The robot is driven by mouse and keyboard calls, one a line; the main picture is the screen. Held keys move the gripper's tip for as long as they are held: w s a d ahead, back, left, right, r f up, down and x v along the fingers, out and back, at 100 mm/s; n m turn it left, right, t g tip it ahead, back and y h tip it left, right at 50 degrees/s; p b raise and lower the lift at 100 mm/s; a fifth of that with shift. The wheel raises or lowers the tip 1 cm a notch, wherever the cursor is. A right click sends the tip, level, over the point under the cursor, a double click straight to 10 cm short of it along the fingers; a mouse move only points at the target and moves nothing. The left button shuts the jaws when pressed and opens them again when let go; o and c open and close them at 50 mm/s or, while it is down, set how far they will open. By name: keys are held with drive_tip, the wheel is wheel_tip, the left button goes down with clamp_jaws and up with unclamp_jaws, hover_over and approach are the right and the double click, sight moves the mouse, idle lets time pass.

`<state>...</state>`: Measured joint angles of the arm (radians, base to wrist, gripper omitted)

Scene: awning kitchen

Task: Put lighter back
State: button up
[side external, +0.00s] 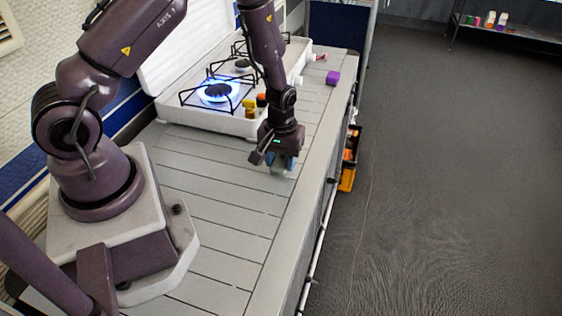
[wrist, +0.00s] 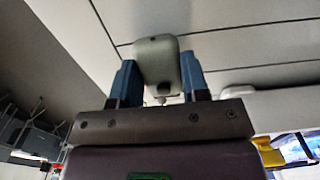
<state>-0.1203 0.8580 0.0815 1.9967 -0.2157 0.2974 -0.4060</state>
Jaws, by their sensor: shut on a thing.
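My gripper (side external: 282,161) points down over the slatted grey counter, in front of the stove's right end. Its blue fingers show on both sides of a rounded grey-green object in the wrist view, where my gripper (wrist: 160,80) is shut on it. This object looks like the lighter (wrist: 157,60); it has a small dark dot near one end. In the side view the lighter (side external: 278,169) shows just below the fingers, close to the counter top; I cannot tell if it touches. Part of it is hidden by the fingers.
The white gas stove (side external: 200,118) has a lit blue burner (side external: 217,91). Yellow and orange pieces (side external: 250,106) are at its front edge.

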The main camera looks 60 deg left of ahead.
drive_tip(key=shift+f, duration=0.5)
drive_tip(key=o, duration=0.9)
drive_tip(key=shift+f, duration=0.15)
wheel_tip(320, 180, up, 12)
wheel_tip(320, 180, up, 16)
drive_tip(key=m+t, duration=0.3)
drive_tip(key=m, duration=0.2)
hover_over(281, 162)
drive_tip(key=s+d, duration=0.5)
drive_tip(key=shift+s+d+r+m+t, duration=0.3)
drive_tip(key=shift+s+r+m+t, duration=0.25)
drive_tip(key=shift+s+r, duration=0.9)
drive_tip(key=shift+s+d+r+m+t, duration=0.3)
drive_tip(key=shift+s+r+m, duration=0.55)
drive_tip(key=shift+s, duration=1.15)
drive_tip(key=shift+s+d+r+m+t, duration=0.25)
drive_tip(key=shift+s+r+m+t, duration=0.3)
drive_tip(key=shift+s+r, duration=0.9)
